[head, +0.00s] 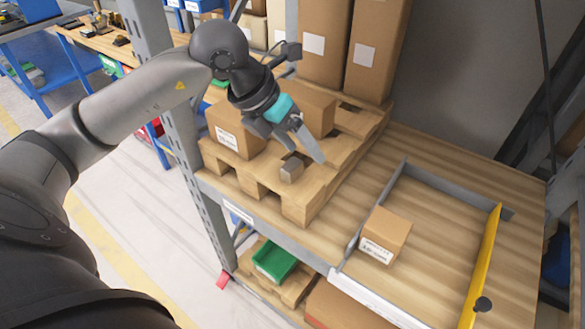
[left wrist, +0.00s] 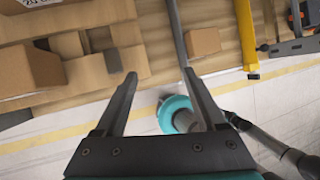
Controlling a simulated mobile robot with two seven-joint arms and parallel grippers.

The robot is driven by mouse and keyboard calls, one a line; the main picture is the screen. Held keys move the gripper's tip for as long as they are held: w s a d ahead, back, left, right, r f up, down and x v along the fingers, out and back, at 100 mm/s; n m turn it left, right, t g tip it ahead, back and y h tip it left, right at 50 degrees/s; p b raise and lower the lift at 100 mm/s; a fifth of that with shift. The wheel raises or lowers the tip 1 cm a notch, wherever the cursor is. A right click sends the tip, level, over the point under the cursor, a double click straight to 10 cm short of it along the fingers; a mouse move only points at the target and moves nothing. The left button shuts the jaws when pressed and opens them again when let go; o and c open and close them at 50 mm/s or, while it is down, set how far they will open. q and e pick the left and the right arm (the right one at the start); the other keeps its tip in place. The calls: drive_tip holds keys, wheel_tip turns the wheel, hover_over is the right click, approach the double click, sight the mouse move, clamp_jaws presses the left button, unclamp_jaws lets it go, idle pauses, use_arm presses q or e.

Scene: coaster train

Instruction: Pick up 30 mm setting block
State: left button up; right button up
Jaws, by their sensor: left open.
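The setting block (head: 291,169) is a small grey-brown block near the front edge of a wooden pallet (head: 262,178) on the shelf.
Cardboard boxes (head: 236,134) stand on the pallet close behind the gripper. A small carton (head: 384,235) sits to the right, inside a grey-edged frame with a yellow bar (head: 481,266). A grey upright (head: 163,90) stands left. A green bin (head: 274,260) is below.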

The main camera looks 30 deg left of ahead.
use_arm(q)
drive_tip(key=a+n+y, duration=0.1)
drive_tip(key=a+y, duration=0.2)
drive_tip(key=a, duration=0.4)
approach(292, 164)
drive_tip(key=x, duration=0.5)
drive_tip(key=shift+s+a, duration=0.2)
drive_tip(key=shift+a, duration=0.1)
drive_tip(key=shift+d+x, duration=0.15)
drive_tip(key=shift+x, duration=1.2)
drive_tip(key=shift+d+x, duration=0.15)
drive_tip(key=shift+x, duration=1.2)
drive_tip(key=shift+w+r, duration=0.1)
drive_tip(key=shift+c, duration=0.2)
clamp_jaws()
drive_tip(key=shift+r, duration=0.15)
